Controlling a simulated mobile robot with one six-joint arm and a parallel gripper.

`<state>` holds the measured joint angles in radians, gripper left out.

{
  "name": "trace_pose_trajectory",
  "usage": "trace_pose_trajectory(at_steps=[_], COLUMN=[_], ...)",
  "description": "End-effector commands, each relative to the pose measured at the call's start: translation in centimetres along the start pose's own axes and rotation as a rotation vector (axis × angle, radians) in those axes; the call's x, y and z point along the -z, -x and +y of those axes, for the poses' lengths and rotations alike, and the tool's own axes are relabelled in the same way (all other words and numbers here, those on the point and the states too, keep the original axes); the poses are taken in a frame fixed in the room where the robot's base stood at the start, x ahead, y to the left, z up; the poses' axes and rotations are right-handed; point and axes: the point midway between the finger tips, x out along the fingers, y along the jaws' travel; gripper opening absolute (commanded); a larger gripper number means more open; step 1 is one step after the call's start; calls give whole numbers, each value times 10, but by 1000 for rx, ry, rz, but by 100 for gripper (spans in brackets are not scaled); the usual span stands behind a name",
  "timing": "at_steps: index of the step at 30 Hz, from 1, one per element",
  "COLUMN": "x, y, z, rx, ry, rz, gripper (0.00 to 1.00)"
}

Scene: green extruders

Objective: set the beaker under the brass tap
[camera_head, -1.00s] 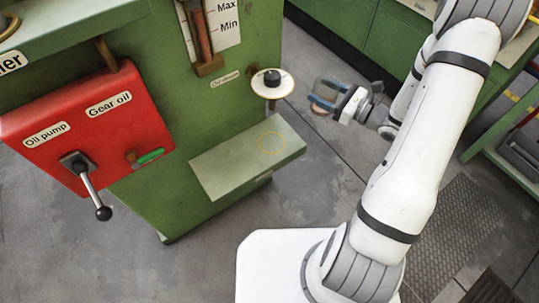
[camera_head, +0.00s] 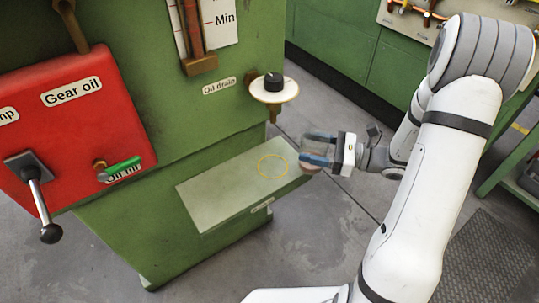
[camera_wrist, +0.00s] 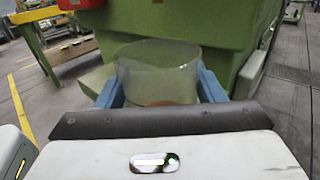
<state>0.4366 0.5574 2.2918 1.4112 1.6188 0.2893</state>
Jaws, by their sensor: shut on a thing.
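My gripper (camera_head: 318,150) is shut on a clear glass beaker (camera_wrist: 158,68), with a blue finger on each side of it in the wrist view. In the head view the beaker (camera_head: 318,143) is upright, at the right end of the green shelf (camera_head: 215,200). Something brownish shows low in the beaker. The brass tap (camera_head: 274,114) hangs under a round white plate with a black knob (camera_head: 273,82), beside the "Oil drain" label. A yellow ring (camera_head: 273,166) is marked on the shelf below the tap. The beaker is right of the ring.
The green machine (camera_head: 180,110) stands behind the shelf. Its red panel (camera_head: 75,125) carries a black-knobbed lever (camera_head: 38,195) and a green-handled valve (camera_head: 122,170). The shelf top is bare. Green cabinets (camera_head: 345,45) stand at the back, with open grey floor between.

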Motion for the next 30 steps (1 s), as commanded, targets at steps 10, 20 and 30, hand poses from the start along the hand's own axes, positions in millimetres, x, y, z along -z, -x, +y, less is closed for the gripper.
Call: trace_pose_trajectory(at_steps=[10, 20, 30], x=[2, 6, 35], y=[-86, -111, -109], z=[1, 0, 0], rx=[-4, 0, 0], ry=[2, 0, 2], rz=[-1, 0, 0], gripper=[32, 32, 32])
